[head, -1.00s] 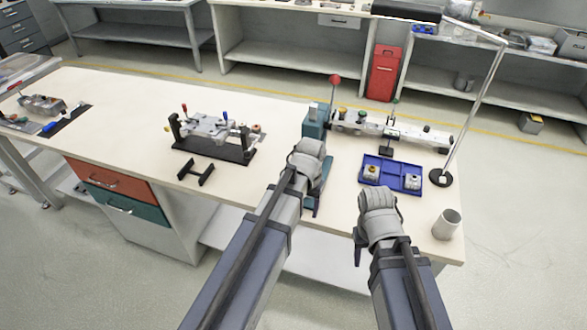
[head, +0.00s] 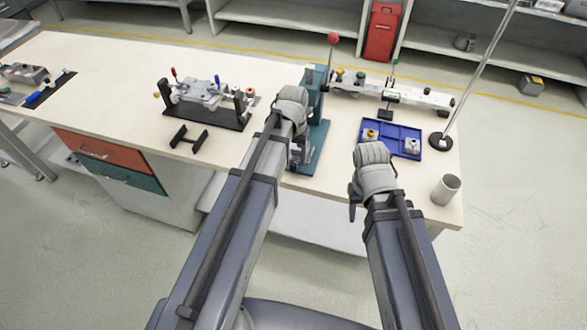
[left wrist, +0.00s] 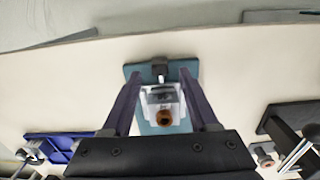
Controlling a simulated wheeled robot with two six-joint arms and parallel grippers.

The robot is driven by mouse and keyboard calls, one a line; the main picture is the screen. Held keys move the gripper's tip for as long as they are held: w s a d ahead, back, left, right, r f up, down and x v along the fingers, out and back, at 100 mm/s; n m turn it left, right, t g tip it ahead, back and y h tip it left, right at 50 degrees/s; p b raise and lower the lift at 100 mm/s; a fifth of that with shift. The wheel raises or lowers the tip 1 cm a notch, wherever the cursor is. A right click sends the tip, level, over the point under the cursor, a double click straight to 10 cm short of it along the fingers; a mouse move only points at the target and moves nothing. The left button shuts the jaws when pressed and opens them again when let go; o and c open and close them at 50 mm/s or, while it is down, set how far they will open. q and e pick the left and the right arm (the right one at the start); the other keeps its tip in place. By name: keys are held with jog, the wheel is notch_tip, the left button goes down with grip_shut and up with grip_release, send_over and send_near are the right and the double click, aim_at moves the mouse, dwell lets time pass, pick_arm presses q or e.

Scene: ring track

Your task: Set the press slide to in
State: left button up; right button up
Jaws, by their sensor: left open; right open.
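The teal press (head: 319,115) with a red-knobbed lever stands near the table's front edge in the head view, partly hidden behind my left arm. In the left wrist view, its teal base (left wrist: 188,72) carries a silver block (left wrist: 160,97) with a copper-coloured round part and a black knob (left wrist: 159,67) at the far end. My left gripper (left wrist: 162,92) is open, its two fingers on either side of the silver block in that view; contact cannot be told. In the head view my left gripper (head: 297,155) is at the press's front left. My right gripper (head: 353,205) is open and empty by the table's front edge.
A blue tray (head: 390,153) with small parts lies right of the press. A silver rail fixture (head: 410,97) stands behind it, with a lamp base (head: 440,141) and grey cup (head: 446,189) further right. A black fixture (head: 208,112) and a small black stand (head: 188,138) are left.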

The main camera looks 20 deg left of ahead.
aim_at(294, 164)
pick_arm(q)
notch_tip(294, 164, down, 4)
jog(key=b, duration=0.3)
jog(key=shift+c, duration=0.2)
grip_shut()
dwell(1.1)
